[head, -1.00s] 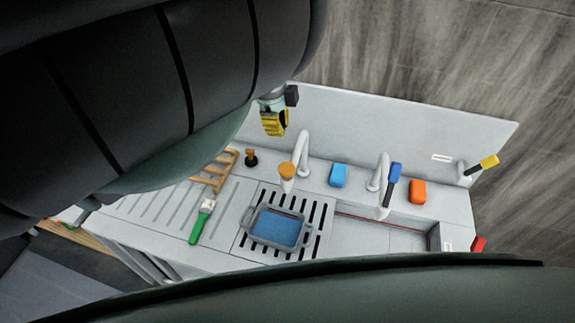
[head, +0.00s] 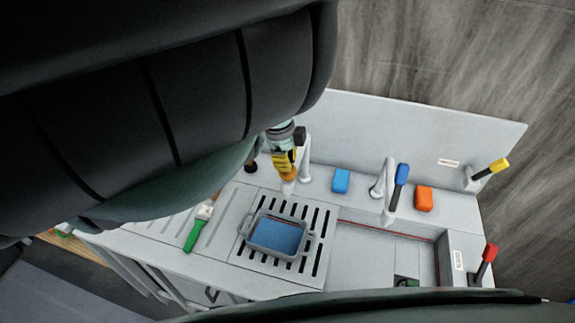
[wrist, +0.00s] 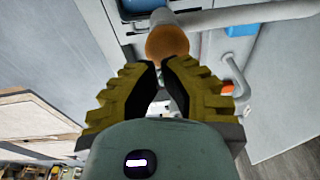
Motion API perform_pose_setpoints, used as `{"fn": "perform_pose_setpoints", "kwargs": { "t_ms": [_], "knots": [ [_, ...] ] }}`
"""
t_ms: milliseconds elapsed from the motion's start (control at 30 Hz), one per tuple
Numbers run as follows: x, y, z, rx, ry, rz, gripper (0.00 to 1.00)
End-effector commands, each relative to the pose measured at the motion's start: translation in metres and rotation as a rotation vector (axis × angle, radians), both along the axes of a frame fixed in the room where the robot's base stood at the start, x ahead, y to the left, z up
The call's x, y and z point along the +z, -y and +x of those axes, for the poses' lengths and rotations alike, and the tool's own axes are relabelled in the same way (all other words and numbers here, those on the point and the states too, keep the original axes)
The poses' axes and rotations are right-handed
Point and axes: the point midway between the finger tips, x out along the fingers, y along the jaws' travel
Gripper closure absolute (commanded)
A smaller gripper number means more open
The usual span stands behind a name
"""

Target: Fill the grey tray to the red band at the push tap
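The grey tray (head: 246,226), with a handle at each end, sits on the slotted drain grate. Blue water (head: 278,236) covers its bottom; its edge also shows at the top of the wrist view (wrist: 140,5). The push tap has a white body (head: 288,187) and an orange-brown knob (wrist: 168,44), mostly hidden by my gripper in the head view.
A blue-lever tap (head: 401,175) stands over the sink at right, with blue (head: 341,181) and orange (head: 424,199) blocks beside it. Yellow (head: 491,168) and red (head: 488,255) levers are further right. A green-handled brush (head: 197,231) lies left of the tray.

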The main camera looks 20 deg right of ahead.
Motion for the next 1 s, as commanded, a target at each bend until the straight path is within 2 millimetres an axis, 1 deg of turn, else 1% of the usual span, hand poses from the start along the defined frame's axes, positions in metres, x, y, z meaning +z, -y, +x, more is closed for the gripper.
{"fn": "perform_pose_setpoints", "kwargs": {
  "t_ms": [33, 100, 300, 400, 700, 1000],
  "knots": [
    [0.004, 0.007, -0.001, -0.004, -0.003, -0.013, 1.00],
    [0.005, 0.012, 0.001, -0.005, -0.003, -0.026, 1.00],
    [0.001, 0.019, 0.002, -0.005, -0.002, -0.041, 1.00],
    [-0.003, 0.018, 0.001, -0.004, -0.002, -0.037, 1.00],
    [-0.016, 0.006, -0.001, 0.000, 0.000, -0.007, 1.00],
    [-0.019, 0.003, -0.001, 0.000, 0.002, 0.000, 1.00]
  ]
}}
